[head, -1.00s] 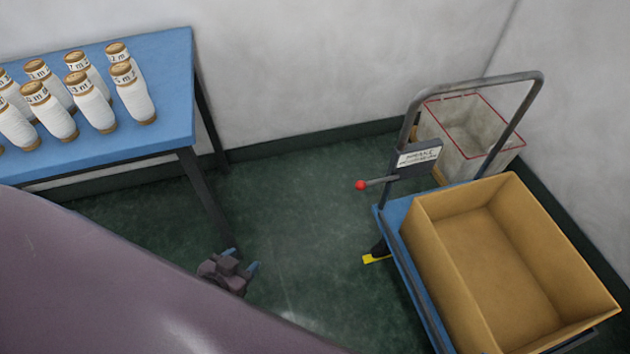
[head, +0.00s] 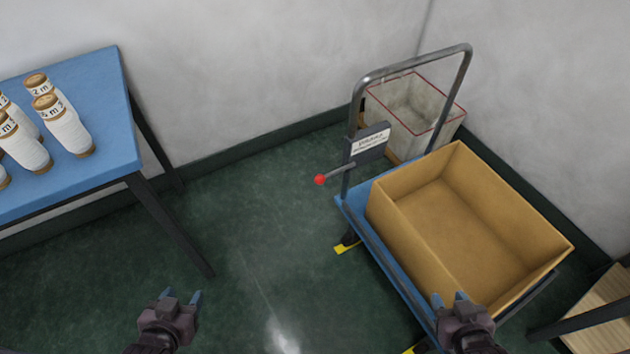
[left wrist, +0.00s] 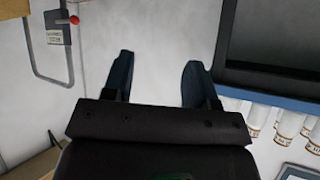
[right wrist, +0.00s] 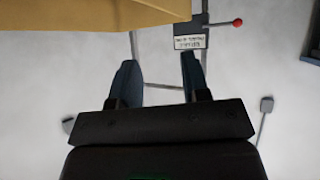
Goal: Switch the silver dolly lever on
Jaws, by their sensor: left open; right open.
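The dolly lever is a short silver rod (head: 338,173) with a red ball (head: 320,180) at its end. It sticks out to the left from a dark labelled box (head: 368,146) on the dolly's handle frame (head: 420,58). The red ball also shows in the left wrist view (left wrist: 74,19) and the right wrist view (right wrist: 238,22). My left gripper (head: 181,297) is open and empty, in front of and left of the lever. My right gripper (head: 449,298) is open and empty, over the near side of the dolly, apart from the lever.
The blue dolly (head: 352,208) carries a large open cardboard box (head: 400,230). A grey bin with a red rim (head: 412,100) stands behind it. A blue table (head: 100,75) with white yarn cones (head: 66,132) is at the left. Green floor (head: 255,240) between them is clear.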

